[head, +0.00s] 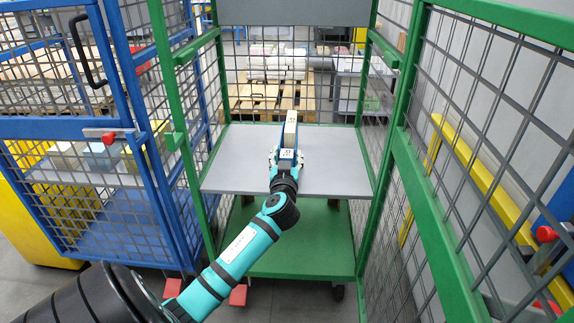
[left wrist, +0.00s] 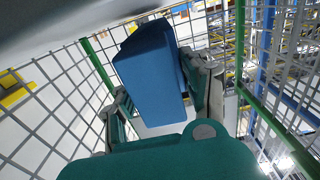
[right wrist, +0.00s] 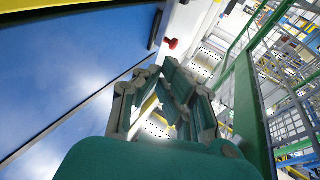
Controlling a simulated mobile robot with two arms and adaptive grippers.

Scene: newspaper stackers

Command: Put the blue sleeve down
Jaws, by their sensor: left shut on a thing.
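The blue sleeve (left wrist: 150,70) shows as a blue block in the left wrist view, between the fingers of my left gripper (left wrist: 160,100). In the head view the sleeve (head: 290,130) is narrow, with a pale top, and points away from me over the grey shelf (head: 240,160) of the green cage trolley. My left gripper (head: 287,155) is shut on its near end. I cannot tell whether the sleeve touches the shelf. My right gripper (right wrist: 162,72) shows only in the right wrist view, its fingertips together with nothing visible between them.
Green posts and mesh sides stand on both sides of the shelf, with an open green mesh door (head: 455,160) at the right. A blue cage trolley (head: 75,128) stands at the left. The shelf is bare left and right of the sleeve. A green lower deck (head: 300,235) lies below.

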